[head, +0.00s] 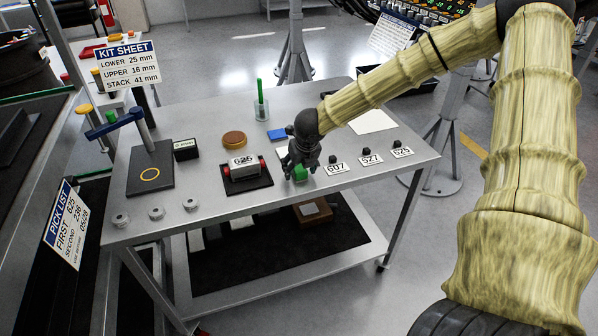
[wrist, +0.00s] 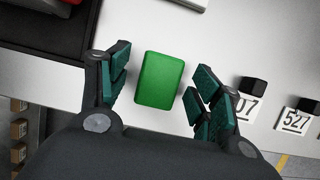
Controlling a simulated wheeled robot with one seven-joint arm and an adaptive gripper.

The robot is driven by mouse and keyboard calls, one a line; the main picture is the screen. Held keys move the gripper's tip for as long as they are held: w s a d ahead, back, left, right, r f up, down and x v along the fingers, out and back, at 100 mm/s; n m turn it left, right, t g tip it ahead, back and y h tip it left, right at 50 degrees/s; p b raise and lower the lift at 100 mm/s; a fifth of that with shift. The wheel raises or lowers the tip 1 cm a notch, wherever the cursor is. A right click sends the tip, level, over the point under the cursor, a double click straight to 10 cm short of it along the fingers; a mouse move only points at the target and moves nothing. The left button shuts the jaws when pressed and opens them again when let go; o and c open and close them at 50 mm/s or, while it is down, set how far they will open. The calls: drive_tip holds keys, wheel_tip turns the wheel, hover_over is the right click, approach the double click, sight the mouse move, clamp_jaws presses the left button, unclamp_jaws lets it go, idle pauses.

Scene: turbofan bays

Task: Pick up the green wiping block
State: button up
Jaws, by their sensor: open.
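The green wiping block (head: 300,173) lies on the grey table top, near its front edge. In the wrist view the block (wrist: 159,80) is a bright green rounded rectangle between my two fingers. My gripper (head: 299,168) is over the block in the head view and hides part of it. In the wrist view my gripper (wrist: 158,90) is open, with teal pads on either side of the block. Bare table shows between the block and each pad, so neither pad appears to touch it. I cannot tell the exact height of the fingertips above the table.
Left of the block is a dark tray (head: 262,183) with a grey part labelled 625. To the right are number tags 607 (head: 336,169), 527 (head: 371,160) and another (head: 402,152), each with a small black knob. A blue block (head: 277,135) lies behind.

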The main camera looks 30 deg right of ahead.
drive_tip(key=shift+w+f, duration=0.1)
drive_tip(key=shift+f, duration=0.05)
drive_tip(key=c, duration=1.2)
wheel_tip(320, 180, up, 28)
drive_tip(key=b, duration=0.2)
